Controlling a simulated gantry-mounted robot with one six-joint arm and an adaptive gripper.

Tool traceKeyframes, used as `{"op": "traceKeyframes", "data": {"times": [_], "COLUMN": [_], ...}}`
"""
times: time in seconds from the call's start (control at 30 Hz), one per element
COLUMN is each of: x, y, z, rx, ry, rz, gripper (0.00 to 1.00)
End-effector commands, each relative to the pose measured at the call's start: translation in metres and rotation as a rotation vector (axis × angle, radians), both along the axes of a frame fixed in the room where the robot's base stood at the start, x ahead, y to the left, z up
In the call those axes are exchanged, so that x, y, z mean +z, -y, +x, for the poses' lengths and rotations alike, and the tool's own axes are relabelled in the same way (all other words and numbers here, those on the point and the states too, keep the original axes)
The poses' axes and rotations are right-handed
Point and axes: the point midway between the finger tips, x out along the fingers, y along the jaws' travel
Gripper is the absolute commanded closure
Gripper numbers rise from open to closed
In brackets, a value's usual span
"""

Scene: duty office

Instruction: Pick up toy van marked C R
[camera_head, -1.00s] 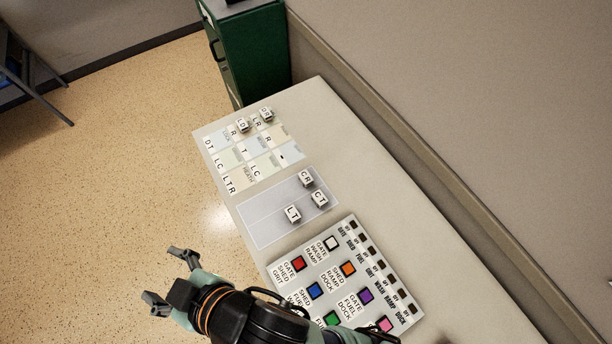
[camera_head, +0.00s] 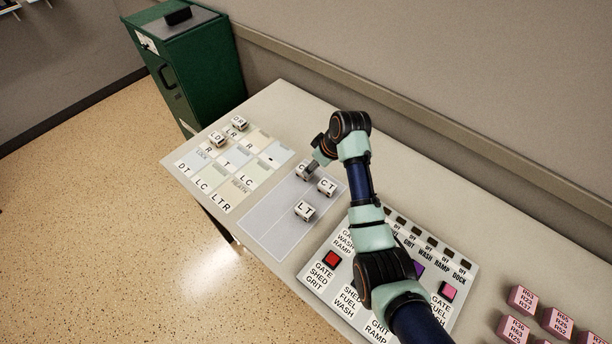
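The toy van marked C R (camera_head: 301,170) is a small white block-like van on the grey mat (camera_head: 262,227), at the mat's far right corner. My gripper (camera_head: 314,167) is down at this van, with my wrist above and to its right. The gripper and wrist cover part of the van, so only the start of its marking shows. The fingers are mostly hidden, so I cannot tell whether they are closed on it. The van marked C T (camera_head: 327,186) stands close by to the right, and the van marked L T (camera_head: 305,210) stands nearer the front.
Vans marked L D (camera_head: 216,139) and another (camera_head: 239,123) stand at the lettered grid board (camera_head: 222,204). A button panel (camera_head: 313,277) lies under my arm. Pink marked blocks (camera_head: 523,298) are at lower right. A green cabinet (camera_head: 190,70) stands beyond the table.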

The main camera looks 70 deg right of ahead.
Motion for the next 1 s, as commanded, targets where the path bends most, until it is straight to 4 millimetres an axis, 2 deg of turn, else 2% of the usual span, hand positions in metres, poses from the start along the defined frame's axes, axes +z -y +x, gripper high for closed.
{"op": "traceKeyframes", "data": {"times": [0.03,0.17,0.43,0.7,0.77,1.0], "x": [-0.008,-0.012,-0.052,-0.055,-0.054,-0.054], "y": [0.0,0.0,0.001,0.002,0.002,0.002], "z": [0.002,0.005,0.025,0.028,0.028,0.028], "rx": [0.0,0.0,0.001,0.0,0.0,0.0], "ry": [-0.001,0.0,-0.001,0.001,0.001,0.0], "rz": [0.001,0.0,0.001,-0.001,-0.001,-0.001], "gripper": [0.32,0.32,0.32,0.32,0.41,0.81]}}
